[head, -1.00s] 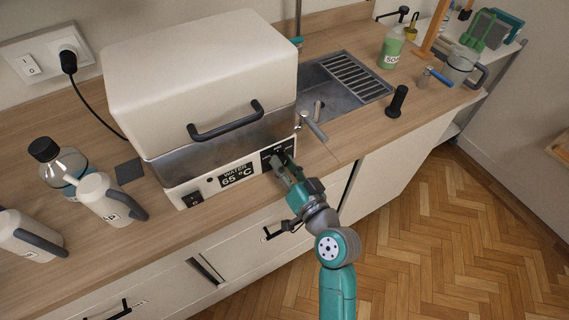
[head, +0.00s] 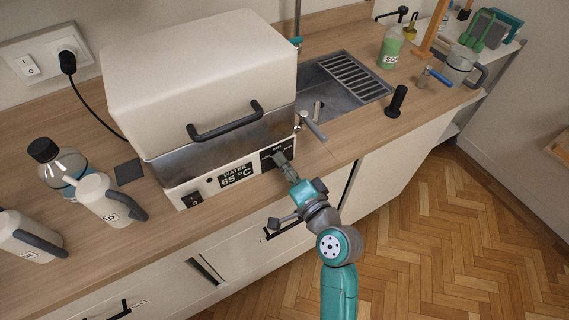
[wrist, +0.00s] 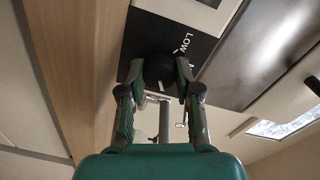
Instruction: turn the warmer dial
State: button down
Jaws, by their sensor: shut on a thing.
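The warmer (head: 200,85) is a large cream box with a lid, a dark front handle and a steel band, standing on the wooden counter. Its front has a display (head: 237,176) reading "WATER 65 °C" and a black dial panel (head: 270,155) to the right. In the wrist view the round black dial (wrist: 159,72) sits on that panel, with a light pointer mark and the word "LOW" beside it. My gripper (wrist: 158,86) is shut on the dial, one finger on each side. In the head view my gripper (head: 283,161) covers most of the dial.
A black switch (head: 193,200) is at the warmer's lower left front. White bottles (head: 108,200) and a clear bottle (head: 62,165) stand left. A drain tap (head: 312,125) and sink (head: 340,90) are right of the warmer. Parquet floor is clear at right.

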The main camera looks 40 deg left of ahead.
dwell(0.4)
jog(key=c, duration=0.8)
grip_release()
jog(key=shift+d, duration=0.1)
jog(key=v, duration=1.2)
jog(key=shift+f, duration=0.1)
jog(key=shift+f, duration=0.1)
